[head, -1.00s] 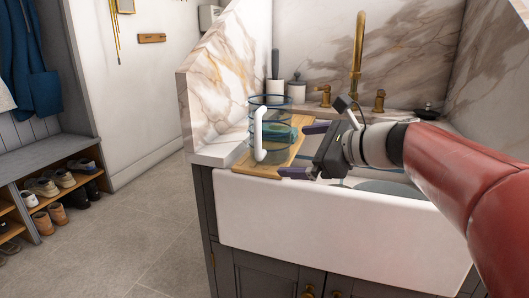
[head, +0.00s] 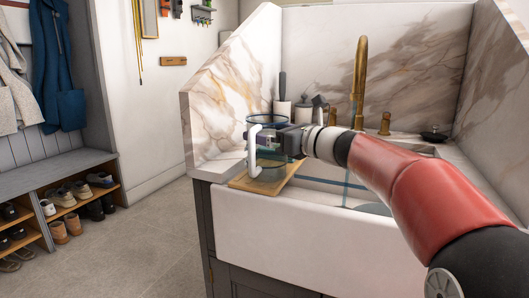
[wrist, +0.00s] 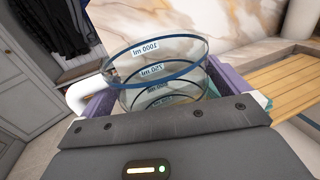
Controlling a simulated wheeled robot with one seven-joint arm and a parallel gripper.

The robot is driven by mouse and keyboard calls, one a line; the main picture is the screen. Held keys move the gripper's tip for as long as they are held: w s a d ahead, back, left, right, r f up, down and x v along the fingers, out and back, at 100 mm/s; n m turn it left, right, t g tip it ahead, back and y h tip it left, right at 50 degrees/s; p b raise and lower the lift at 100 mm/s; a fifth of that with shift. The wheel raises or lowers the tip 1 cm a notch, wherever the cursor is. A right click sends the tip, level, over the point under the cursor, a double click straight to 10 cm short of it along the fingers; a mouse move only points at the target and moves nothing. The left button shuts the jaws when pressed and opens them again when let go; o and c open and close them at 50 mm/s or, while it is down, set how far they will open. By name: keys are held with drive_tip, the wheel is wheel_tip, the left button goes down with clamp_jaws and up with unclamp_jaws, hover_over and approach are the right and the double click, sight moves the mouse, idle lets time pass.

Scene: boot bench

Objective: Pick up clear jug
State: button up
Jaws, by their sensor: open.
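The clear jug (head: 268,168) has a blue rim, a white handle and volume marks. It stands upright on a wooden board (head: 262,187) at the left end of the sink. In the wrist view the jug (wrist: 160,72) is right in front of my gripper (wrist: 162,100), between its two purple fingers. My gripper (head: 272,143) also shows at the jug in the head view, with the jaws open. One finger shows on each side of the jug. I cannot tell whether either finger touches it. The jug's lower part is hidden in the wrist view.
The white sink (head: 300,240) with a brass faucet (head: 360,75) lies to the right. A marble wall (head: 225,100) rises close behind and left of the jug. White containers (head: 303,110) stand behind it. A shoe bench (head: 60,180) is far left.

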drive_tip(key=c, duration=0.8)
drive_tip(key=shift+r, duration=0.1)
wheel_tip(320, 180, up, 20)
drive_tip(key=p, duration=0.7)
